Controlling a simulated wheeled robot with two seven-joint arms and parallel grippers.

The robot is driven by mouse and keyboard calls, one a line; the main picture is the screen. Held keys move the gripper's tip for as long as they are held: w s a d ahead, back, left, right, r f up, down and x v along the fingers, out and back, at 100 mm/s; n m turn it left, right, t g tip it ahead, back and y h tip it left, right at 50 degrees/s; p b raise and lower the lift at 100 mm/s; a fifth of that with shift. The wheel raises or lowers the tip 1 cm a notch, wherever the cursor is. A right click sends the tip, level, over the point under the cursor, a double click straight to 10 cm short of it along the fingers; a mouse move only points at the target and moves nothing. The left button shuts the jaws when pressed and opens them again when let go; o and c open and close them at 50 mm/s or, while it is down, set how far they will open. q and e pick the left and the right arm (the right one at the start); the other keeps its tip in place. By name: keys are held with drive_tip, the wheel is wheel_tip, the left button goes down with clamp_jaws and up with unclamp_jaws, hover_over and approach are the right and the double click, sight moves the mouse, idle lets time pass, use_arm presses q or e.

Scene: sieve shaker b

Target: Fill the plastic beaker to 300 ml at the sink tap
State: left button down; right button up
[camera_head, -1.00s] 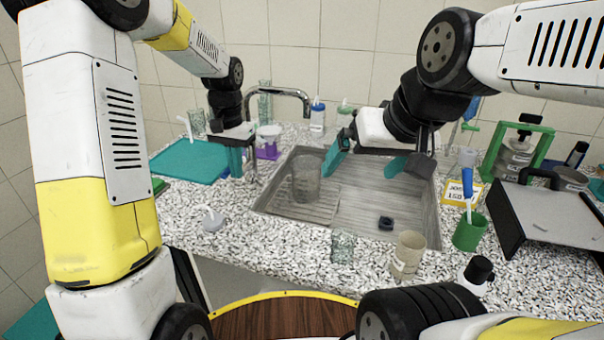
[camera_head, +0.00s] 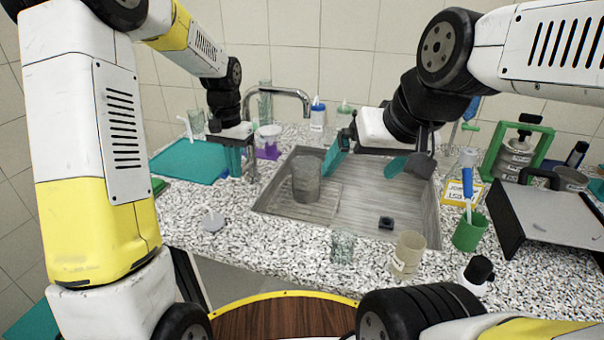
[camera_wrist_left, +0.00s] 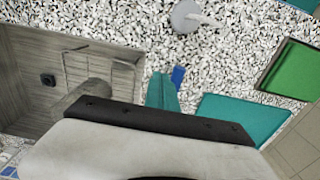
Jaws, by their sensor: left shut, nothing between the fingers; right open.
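The clear plastic beaker (camera_head: 306,181) stands upright in the left part of the sink (camera_head: 350,212), below the end of the tap spout (camera_head: 284,92). Its water level cannot be read, and no stream is clearly visible. My left gripper (camera_head: 242,168) is shut and empty beside the tap's base at the sink's left rim; whether it touches the tap is unclear. In the left wrist view a teal fingertip (camera_wrist_left: 163,92) shows over the counter, and the beaker (camera_wrist_left: 86,92) is partly hidden by the gripper body. My right gripper (camera_head: 372,166) is open and empty above the sink, right of the beaker.
A glass beaker (camera_head: 342,247), a beige beaker (camera_head: 407,254) and a green cup (camera_head: 469,233) stand along the sink's front right. A purple-based container (camera_head: 268,142) stands behind my left gripper. A teal mat (camera_head: 188,163) lies left. The front left counter is mostly clear.

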use_arm(q)
drive_tip(key=shift+w+a, duration=0.15)
drive_tip(key=shift+a, duration=0.3)
drive_tip(key=shift+r, duration=2.25)
drive_tip(key=w+a+f, duration=0.4)
drive_tip(key=a, duration=0.1)
drive_tip(key=shift+a+f, duration=0.15)
drive_tip(key=shift+f, duration=0.1)
drive_tip(key=shift+s+d, duration=0.25)
drive_tip(key=shift+d, duration=0.15)
